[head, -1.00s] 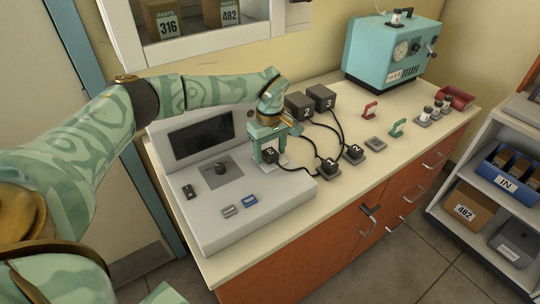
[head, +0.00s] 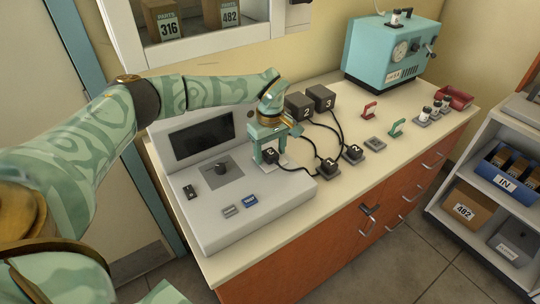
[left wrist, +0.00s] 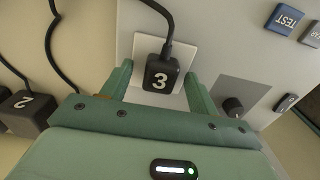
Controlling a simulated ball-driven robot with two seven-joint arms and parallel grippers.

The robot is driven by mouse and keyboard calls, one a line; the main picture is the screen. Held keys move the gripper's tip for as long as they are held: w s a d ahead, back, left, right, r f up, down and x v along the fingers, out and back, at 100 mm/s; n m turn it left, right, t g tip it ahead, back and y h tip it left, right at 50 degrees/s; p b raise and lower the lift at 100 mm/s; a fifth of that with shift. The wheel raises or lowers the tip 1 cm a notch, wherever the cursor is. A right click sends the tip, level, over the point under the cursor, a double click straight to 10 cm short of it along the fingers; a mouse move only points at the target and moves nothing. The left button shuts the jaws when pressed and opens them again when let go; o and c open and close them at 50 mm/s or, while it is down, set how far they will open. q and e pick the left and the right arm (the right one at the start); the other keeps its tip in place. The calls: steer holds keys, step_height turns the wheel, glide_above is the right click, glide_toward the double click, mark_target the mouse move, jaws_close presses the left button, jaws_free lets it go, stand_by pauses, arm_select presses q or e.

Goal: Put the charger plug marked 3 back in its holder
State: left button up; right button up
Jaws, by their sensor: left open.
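The charger plug marked 3 (head: 271,156) sits on a pale square plate on the grey console, its black cable running off to the right. It also shows in the left wrist view (left wrist: 161,77) with its number facing the camera, on the white plate (left wrist: 142,47). My left gripper (head: 269,150) is open, one finger on each side of the plug. A small gap shows beside the plug in the left wrist view (left wrist: 159,74). A grey holder (head: 375,143) on the counter is empty. My right gripper is not in view.
Two other plugs (head: 328,167) (head: 354,153) sit in holders on the counter. Charger blocks 2 (head: 299,106) and 3 (head: 321,98) stand behind, with loose cables between. The console (head: 205,225) has a knob and buttons. A teal machine (head: 390,55) stands at the back.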

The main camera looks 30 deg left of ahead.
mark_target(270, 152)
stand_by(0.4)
arm_select(q)
jaws_close()
steer(key=shift+r+p, duration=2.6)
steer(key=shift+r, duration=0.45)
steer(key=shift+f, duration=0.1)
